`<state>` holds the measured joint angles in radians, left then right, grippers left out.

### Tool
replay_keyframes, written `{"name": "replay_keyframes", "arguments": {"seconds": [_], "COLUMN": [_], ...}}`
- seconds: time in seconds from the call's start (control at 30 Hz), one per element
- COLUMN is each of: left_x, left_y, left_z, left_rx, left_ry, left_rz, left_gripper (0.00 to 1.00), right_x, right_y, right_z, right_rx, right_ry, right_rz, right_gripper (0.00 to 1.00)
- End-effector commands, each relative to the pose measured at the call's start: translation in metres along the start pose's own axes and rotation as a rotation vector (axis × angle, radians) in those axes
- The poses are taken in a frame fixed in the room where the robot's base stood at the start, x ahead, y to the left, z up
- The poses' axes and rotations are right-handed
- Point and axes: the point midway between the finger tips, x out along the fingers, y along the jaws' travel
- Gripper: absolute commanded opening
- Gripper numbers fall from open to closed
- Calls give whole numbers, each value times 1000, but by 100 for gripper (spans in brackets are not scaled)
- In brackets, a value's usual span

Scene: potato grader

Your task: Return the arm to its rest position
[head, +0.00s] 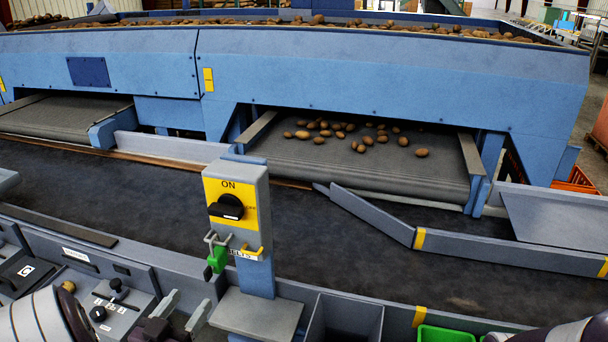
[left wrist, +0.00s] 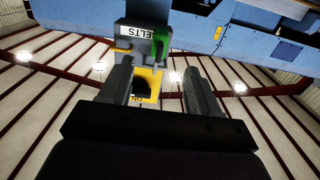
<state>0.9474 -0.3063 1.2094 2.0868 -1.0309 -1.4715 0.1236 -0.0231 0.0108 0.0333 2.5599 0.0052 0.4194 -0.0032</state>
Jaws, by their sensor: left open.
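My left gripper (head: 183,310) is low in the head view, left of the switch post. Its two grey fingers are apart with nothing between them. In the left wrist view the open fingers (left wrist: 163,85) frame part of the switch box, which appears upside down beyond them. The grey switch box (head: 236,210) has a yellow plate marked ON and a black rotary knob (head: 226,207). A green padlock (head: 217,259) hangs at its lower left, beside a label partly reading BELTS. The right gripper is not visible; part of my right arm shows at the bottom right corner.
A dark conveyor belt (head: 120,195) runs behind the switch post. Several potatoes (head: 362,137) lie on a grey feed belt (head: 370,170) under the blue grader. A control panel (head: 120,300) is near my left arm. A green crate (head: 445,334) is at the bottom.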

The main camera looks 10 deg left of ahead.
Motion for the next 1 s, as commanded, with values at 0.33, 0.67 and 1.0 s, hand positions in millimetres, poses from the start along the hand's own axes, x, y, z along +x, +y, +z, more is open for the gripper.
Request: {"name": "replay_keyframes", "arguments": {"seconds": [0.33, 0.67, 1.0], "left_x": [-73, -61, -59], "left_y": [-38, 126, 137], "left_z": [108, 58, 59], "left_rx": [-120, -83, -46], "left_ry": [-1060, -1433, -1434], "left_rz": [-400, -74, -36], "left_gripper": [62, 62, 62], "right_x": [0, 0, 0], "right_y": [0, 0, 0], "right_z": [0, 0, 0], "right_rx": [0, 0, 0], "right_ry": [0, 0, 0], "right_rz": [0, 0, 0], "right_gripper": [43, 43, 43]}}
